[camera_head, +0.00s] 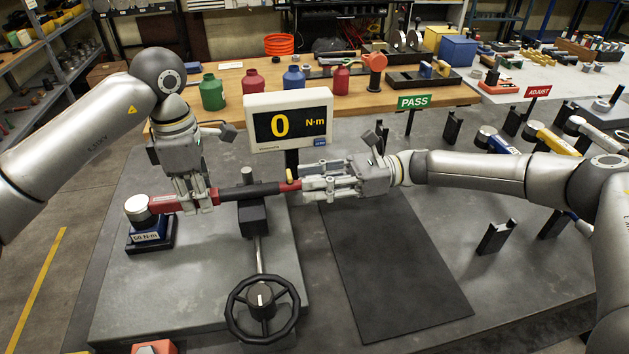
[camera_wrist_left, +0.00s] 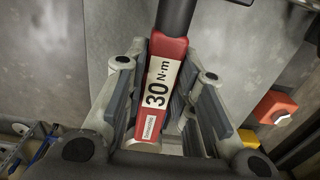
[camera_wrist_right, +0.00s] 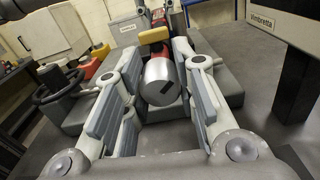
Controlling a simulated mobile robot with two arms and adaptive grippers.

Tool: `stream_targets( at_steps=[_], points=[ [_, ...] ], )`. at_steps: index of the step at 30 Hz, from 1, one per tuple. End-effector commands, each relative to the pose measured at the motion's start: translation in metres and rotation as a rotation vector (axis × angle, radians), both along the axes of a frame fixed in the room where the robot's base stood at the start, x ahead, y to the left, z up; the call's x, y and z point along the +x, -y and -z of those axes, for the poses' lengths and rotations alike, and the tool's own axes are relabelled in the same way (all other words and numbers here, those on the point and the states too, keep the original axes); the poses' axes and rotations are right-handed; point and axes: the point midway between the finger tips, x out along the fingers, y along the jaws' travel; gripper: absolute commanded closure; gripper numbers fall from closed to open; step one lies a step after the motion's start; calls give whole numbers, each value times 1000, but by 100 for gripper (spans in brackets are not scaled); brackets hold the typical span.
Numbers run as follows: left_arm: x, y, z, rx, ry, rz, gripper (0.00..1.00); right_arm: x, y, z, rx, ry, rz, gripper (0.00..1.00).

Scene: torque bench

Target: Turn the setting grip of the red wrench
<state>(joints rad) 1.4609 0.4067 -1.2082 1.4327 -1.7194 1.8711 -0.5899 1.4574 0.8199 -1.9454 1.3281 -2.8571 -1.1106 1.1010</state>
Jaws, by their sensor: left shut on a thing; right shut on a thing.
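The red wrench (camera_head: 230,192) lies level across the bench, its head on a blue and black block marked 50 N·m (camera_head: 150,236) at the left. Its middle passes over a dark post (camera_head: 253,217). My left gripper (camera_head: 197,205) points down and is shut around its red body; the left wrist view shows a 30 N·m label (camera_wrist_left: 158,84) between the fingers. My right gripper (camera_head: 306,184) is shut around the wrench's right end. In the right wrist view the silver setting grip (camera_wrist_right: 160,82) is between the fingers, with a yellow tab (camera_wrist_right: 154,35) beyond it.
A display (camera_head: 288,120) reading 0 N·m stands behind the wrench. A black handwheel (camera_head: 262,308) is in front. A dark mat (camera_head: 395,270) lies bare to the right.

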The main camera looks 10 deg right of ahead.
Motion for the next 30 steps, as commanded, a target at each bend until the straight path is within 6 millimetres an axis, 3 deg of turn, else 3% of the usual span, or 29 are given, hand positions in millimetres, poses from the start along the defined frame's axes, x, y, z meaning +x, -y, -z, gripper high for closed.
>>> stream_targets(
  at_steps=[20, 30],
  points=[
    [0, 0, -1, 0, 0, 2, 100, 1, 1, 0, -1, 67, 3, 98],
    [0, 0, -1, 0, 0, 3, 100, 0, 1, 0, -3, 298, 4, 98]
  ],
)
